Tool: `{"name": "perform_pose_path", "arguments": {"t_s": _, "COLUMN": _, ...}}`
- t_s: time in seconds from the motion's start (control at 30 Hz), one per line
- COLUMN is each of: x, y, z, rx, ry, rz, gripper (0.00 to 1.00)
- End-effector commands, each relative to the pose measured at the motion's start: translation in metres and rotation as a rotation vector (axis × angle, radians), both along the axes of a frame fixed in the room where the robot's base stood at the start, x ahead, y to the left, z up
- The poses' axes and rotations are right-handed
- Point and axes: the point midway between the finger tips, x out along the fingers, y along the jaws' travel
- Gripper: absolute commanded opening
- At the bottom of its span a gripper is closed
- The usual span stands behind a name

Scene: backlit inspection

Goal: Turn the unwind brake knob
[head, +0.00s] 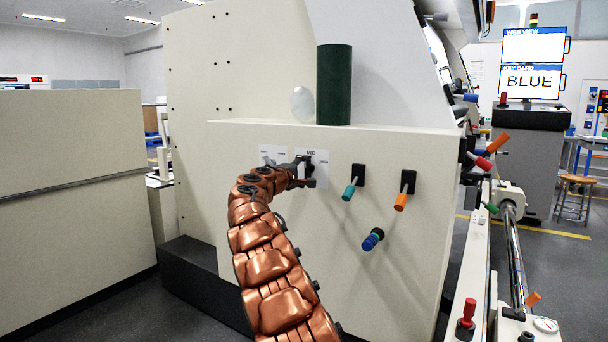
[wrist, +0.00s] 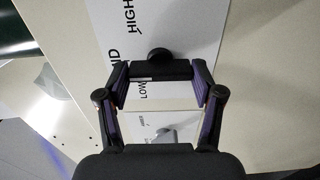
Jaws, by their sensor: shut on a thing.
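A black knob (head: 304,161) sits on a white label plate (head: 318,178) on the cream machine face. My gripper (head: 300,174) is at the knob. In the wrist view my gripper (wrist: 160,86) has its fingers on both sides of the black knob (wrist: 159,69), shut on it. The knob's exact pointing is hard to tell, partly hidden by the fingers.
A second white plate (head: 272,153) with a grey switch (wrist: 166,134) is beside it. Teal (head: 349,190), orange (head: 401,202) and blue (head: 372,239) handles stick out to the right. A dark green cylinder (head: 334,86) and a pale egg-shaped object (head: 302,103) stand on the ledge above.

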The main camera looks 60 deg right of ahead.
Motion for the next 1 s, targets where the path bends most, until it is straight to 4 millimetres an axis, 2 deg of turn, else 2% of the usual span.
{"name": "perform_pose_path", "arguments": {"t_s": 0.27, "x": -0.0008, "y": -0.0007, "z": -0.001, "rx": 0.002, "ry": 0.0, "rz": -0.002, "gripper": 0.32}}
{"name": "perform_pose_path", "arguments": {"t_s": 0.3, "x": -0.0008, "y": -0.0007, "z": -0.001, "rx": 0.002, "ry": 0.0, "rz": -0.002, "gripper": 0.69}}
{"name": "perform_pose_path", "arguments": {"t_s": 0.53, "x": -0.0003, "y": -0.0002, "z": -0.0006, "rx": 0.001, "ry": 0.0, "rz": -0.001, "gripper": 0.92}}
{"name": "perform_pose_path", "arguments": {"t_s": 1.0, "x": 0.0007, "y": 0.0057, "z": 0.0007, "rx": 0.0, "ry": 0.001, "rz": 0.001, "gripper": 0.92}}
